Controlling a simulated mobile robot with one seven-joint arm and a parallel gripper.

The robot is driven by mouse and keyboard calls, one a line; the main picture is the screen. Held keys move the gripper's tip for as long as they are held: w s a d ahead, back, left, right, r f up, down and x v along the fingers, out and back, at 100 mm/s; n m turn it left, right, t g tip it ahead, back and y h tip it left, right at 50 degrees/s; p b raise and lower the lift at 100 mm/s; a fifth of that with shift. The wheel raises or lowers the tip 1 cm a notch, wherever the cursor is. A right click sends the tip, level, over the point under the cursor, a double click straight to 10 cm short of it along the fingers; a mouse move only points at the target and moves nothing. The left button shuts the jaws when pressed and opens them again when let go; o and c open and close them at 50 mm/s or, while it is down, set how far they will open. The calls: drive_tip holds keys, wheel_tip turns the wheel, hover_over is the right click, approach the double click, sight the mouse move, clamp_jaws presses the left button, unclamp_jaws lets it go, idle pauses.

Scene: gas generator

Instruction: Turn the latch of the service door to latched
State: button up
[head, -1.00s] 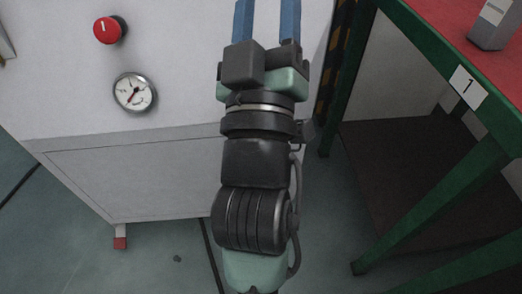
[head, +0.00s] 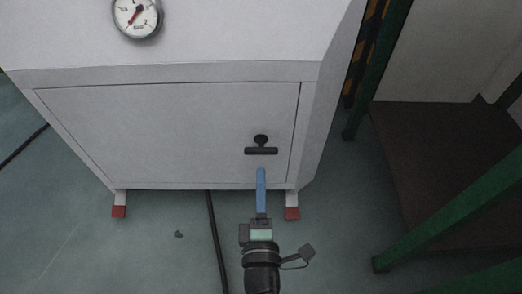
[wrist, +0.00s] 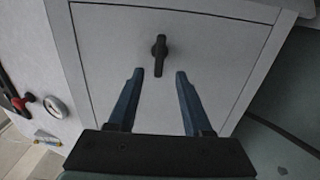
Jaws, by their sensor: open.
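The service door (head: 150,135) is a flat light-grey panel, closed in its frame, low on the white cabinet. Its latch (head: 261,150) is a black bar handle near the door's right side, lying horizontal in the head view. In the wrist view the latch (wrist: 159,56) stands upright, just beyond and between my fingertips. My gripper (head: 261,170) points at the latch from the front; its blue fingers overlap edge-on there. In the wrist view my gripper (wrist: 160,74) is open, with nothing between its fingers. It seems apart from the latch.
A pressure gauge (head: 138,14) is on the cabinet above the door. A red knob (wrist: 20,103) shows at the left in the wrist view. A green-framed table (head: 450,210) stands to the right. A black cable (head: 216,240) lies on the floor.

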sight(261, 154)
drive_tip(key=w, duration=0.9)
drive_tip(key=shift+w, duration=0.15)
drive_tip(key=shift+c, duration=0.3)
clamp_jaws()
idle(0.9)
